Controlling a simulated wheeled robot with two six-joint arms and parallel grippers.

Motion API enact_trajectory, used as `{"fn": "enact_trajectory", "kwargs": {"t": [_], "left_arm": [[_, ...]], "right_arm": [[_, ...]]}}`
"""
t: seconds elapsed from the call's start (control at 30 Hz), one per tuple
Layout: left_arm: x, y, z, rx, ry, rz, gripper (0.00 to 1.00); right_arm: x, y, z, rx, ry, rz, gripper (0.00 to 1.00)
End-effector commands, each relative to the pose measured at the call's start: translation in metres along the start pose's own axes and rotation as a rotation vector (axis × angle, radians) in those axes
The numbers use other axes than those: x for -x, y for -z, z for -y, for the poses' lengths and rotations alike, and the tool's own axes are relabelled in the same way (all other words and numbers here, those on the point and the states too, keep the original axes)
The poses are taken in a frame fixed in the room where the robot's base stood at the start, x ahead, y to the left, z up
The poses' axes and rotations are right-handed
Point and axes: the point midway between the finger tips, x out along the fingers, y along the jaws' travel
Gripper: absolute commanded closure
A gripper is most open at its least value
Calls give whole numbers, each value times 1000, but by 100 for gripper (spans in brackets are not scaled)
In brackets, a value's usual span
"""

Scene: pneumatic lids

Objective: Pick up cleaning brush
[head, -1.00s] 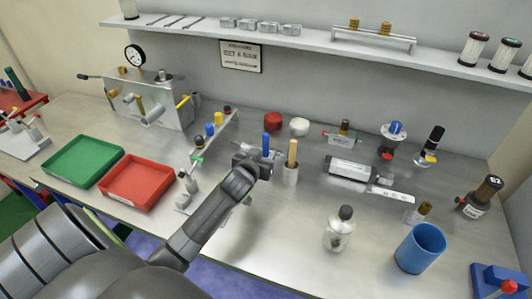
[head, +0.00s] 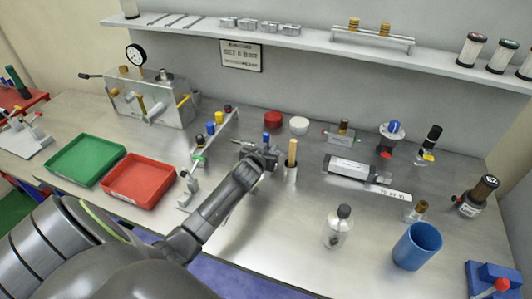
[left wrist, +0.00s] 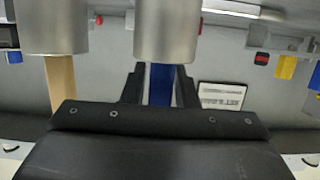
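A blue-handled brush (head: 266,140) stands upright at the middle of the bench, its lower part hidden in a metal cup. My left gripper (head: 256,152) is at this handle. A wooden handle (head: 292,151) stands in a second cup just to the right. My right gripper is not in view.
A red tray (head: 117,190) and a green tray (head: 62,172) lie to the left. A valve rail (head: 215,132) stands close left of the gripper. A clear bottle (head: 338,232) and a blue cup (head: 417,246) stand front right. A shelf (head: 300,41) runs above.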

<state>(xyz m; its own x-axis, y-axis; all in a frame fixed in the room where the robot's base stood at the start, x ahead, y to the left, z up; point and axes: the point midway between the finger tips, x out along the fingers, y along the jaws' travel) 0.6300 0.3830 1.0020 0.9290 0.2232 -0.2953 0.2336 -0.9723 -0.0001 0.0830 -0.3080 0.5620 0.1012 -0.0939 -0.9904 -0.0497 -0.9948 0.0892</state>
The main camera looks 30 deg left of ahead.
Motion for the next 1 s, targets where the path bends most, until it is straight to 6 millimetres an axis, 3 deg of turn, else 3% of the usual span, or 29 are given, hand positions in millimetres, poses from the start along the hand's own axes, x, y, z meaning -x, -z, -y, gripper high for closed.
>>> {"fn": "enact_trajectory", "kwargs": {"t": [0.03,0.2,0.53,1.0], "left_arm": [[0,0,0,0,0,0,80],[0,0,0,0,0,0,100],[1,6,0,1,0,-2,100],[24,81,0,-2,-1,-6,100]], "right_arm": [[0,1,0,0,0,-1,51],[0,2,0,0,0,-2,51],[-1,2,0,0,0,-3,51],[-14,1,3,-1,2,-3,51]]}}
